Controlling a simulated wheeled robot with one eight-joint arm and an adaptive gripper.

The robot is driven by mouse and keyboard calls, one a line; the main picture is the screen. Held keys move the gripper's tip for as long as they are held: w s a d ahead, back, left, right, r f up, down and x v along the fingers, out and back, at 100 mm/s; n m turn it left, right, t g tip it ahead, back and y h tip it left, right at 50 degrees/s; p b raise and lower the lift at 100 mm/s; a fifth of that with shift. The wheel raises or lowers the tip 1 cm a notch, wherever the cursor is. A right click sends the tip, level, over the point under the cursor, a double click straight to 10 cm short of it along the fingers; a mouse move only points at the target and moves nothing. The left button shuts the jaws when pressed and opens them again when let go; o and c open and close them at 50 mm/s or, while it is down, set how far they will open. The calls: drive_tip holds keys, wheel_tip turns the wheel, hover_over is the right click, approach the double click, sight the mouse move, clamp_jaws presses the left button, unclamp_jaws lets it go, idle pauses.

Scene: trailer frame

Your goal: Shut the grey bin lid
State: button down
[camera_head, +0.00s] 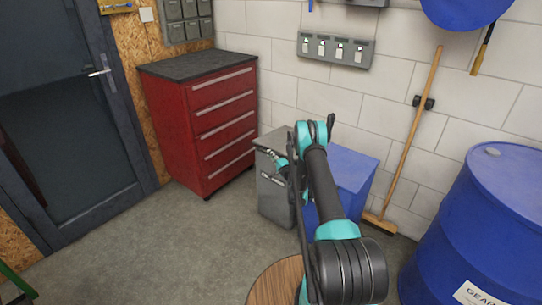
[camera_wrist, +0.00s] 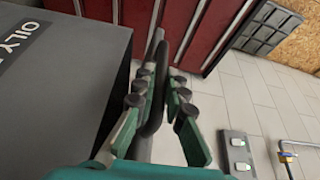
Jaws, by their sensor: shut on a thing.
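The grey bin (camera_head: 274,200) stands on the floor against the wall, with a label on its front. Its grey top (camera_head: 270,138) shows at the left of my arm, and part of it is hidden by the arm. In the wrist view a grey bin face (camera_wrist: 60,90) with the word "OILY" fills the left side. My gripper (camera_head: 271,154) is at the bin's upper front. In the wrist view my gripper (camera_wrist: 160,80) is shut on a dark bar (camera_wrist: 154,105) beside the bin. I cannot tell the lid's exact angle.
A blue bin (camera_head: 350,170) stands right of the grey one, partly behind my arm. A red drawer cabinet (camera_head: 215,125) is at the left. A broom (camera_head: 410,140) leans on the wall, and a blue drum (camera_head: 480,220) is at the right.

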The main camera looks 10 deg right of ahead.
drive_tip(key=shift+a, duration=0.1)
drive_tip(key=c, duration=1.9)
unclamp_jaws()
drive_tip(key=shift+o, duration=0.2)
drive_tip(key=shift+r, duration=0.1)
wheel_tip(320, 180, up, 10)
drive_tip(key=shift+f, duration=0.1)
drive_tip(key=shift+s, duration=0.1)
